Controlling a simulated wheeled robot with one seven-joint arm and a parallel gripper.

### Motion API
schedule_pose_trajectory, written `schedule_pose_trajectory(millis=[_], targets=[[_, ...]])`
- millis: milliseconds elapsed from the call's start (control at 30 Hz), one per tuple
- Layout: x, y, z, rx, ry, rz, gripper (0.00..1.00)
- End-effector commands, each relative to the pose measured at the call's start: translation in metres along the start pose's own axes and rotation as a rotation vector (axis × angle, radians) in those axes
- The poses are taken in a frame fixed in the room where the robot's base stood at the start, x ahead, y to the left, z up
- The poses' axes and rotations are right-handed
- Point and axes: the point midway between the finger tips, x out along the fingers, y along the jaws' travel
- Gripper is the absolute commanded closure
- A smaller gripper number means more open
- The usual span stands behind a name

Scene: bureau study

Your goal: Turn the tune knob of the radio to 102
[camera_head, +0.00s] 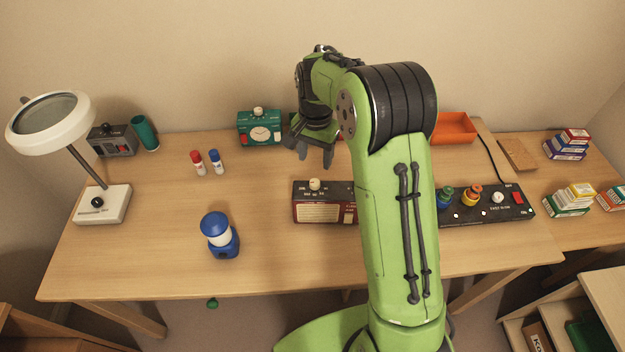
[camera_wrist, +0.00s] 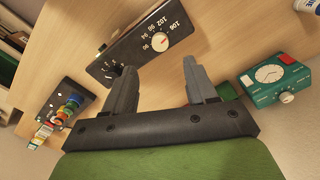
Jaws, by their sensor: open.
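In the wrist view the radio's top panel (camera_wrist: 133,50) shows a scale with numbers including 90, 94, 98, 102 and 106 around the cream tune knob (camera_wrist: 160,42). I cannot read the knob's exact setting. A second, dark knob sits at the panel's other end. My gripper (camera_head: 315,158) is open and empty, above the table behind the radio, apart from the knob; its fingers (camera_wrist: 158,65) point toward the panel.
A green clock box (camera_head: 260,127) stands behind, left of my gripper. A black control strip (camera_head: 487,208) lies right of my arm. An orange tray (camera_head: 455,128) is at the back.

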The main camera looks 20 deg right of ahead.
Motion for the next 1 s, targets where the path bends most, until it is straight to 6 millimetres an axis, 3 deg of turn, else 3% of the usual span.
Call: schedule_pose_trajectory(millis=[100, 300, 467, 700, 767, 1000], targets=[[0.035, 0.001, 0.001, -0.001, -0.004, 0.004, 0.43], [0.077, 0.001, 0.001, -0.001, -0.002, 0.003, 0.43], [0.092, 0.000, 0.000, -0.001, 0.000, 0.000, 0.43], [0.093, 0.000, 0.000, -0.001, 0.000, 0.000, 0.43], [0.093, 0.000, 0.000, -0.001, 0.000, 0.000, 0.50], [0.093, 0.000, 0.000, -0.001, 0.001, 0.000, 0.86]])
